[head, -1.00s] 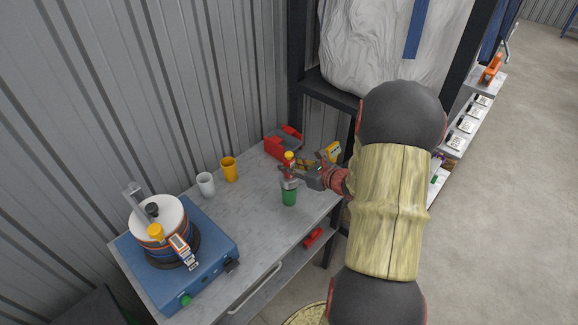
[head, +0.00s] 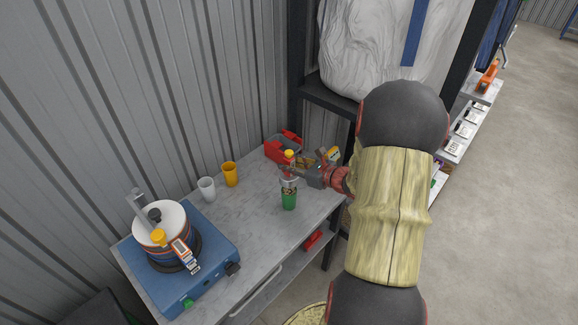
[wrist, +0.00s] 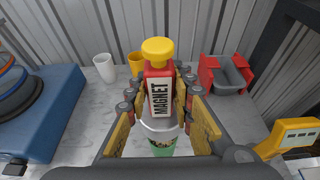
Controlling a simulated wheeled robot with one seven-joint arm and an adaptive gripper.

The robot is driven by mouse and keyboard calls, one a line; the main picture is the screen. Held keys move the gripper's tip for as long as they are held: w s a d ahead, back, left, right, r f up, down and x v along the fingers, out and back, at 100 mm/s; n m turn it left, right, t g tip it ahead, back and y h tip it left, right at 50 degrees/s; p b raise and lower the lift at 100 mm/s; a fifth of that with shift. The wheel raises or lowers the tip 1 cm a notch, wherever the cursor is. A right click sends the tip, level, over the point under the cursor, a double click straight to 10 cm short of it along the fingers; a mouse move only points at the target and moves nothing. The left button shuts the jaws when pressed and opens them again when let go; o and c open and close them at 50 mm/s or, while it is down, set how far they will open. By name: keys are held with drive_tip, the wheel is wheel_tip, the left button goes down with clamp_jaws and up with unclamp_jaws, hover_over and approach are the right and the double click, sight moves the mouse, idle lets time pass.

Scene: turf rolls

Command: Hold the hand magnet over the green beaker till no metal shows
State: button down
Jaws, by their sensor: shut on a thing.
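The hand magnet (wrist: 161,92) is red with a yellow knob, a MAGNET label and a silver lower end. My gripper (wrist: 160,112) is shut on its body and holds it upright. In the head view the magnet (head: 289,171) is right above the green beaker (head: 289,202), which stands on the bench. A speckled, brownish patch shows at the beaker's top, below the silver end. In the wrist view the beaker (wrist: 163,148) is mostly hidden behind the magnet. I cannot tell whether metal shows inside it.
A white cup (head: 207,189) and an orange cup (head: 230,174) stand to the left on the grey bench (head: 238,215). A blue device (head: 200,270) fills the left end. A red bin (head: 282,149) is behind. A yellow device (wrist: 292,137) lies to the right.

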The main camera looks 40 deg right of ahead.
sight(289, 152)
drive_tip(key=shift+r+p, duration=1.5)
drive_tip(key=shift+r, duration=1)
drive_tip(key=shift+f, duration=0.1)
drive_tip(key=d, duration=0.1)
drive_tip(key=d+m+h, duration=0.1)
drive_tip(key=shift+s+d+f, duration=0.15)
drive_tip(key=shift+d+f, duration=0.15)
drive_tip(key=shift+w+f+h, duration=0.15)
drive_tip(key=shift+w+h, duration=0.1)
drive_tip(key=shift+h, duration=0.25)
drive_tip(key=w+a+f+n+y+b, duration=0.1)
drive_tip(key=w+a+b, duration=0.1)
drive_tip(key=a, duration=0.9)
drive_tip(key=w+a+f+n+y+b, duration=0.1)
drive_tip(key=w+a, duration=0.4)
drive_tip(key=a, duration=0.6)
drive_tip(key=w+a+f+n+y+b, duration=0.1)
drive_tip(key=w+a+f+y+b, duration=0.1)
drive_tip(key=a, duration=1)
drive_tip(key=shift+w+g+y+b, duration=0.3)
drive_tip(key=shift+w+y+b, duration=0.2)
drive_tip(key=shift+w+b, duration=0.45)
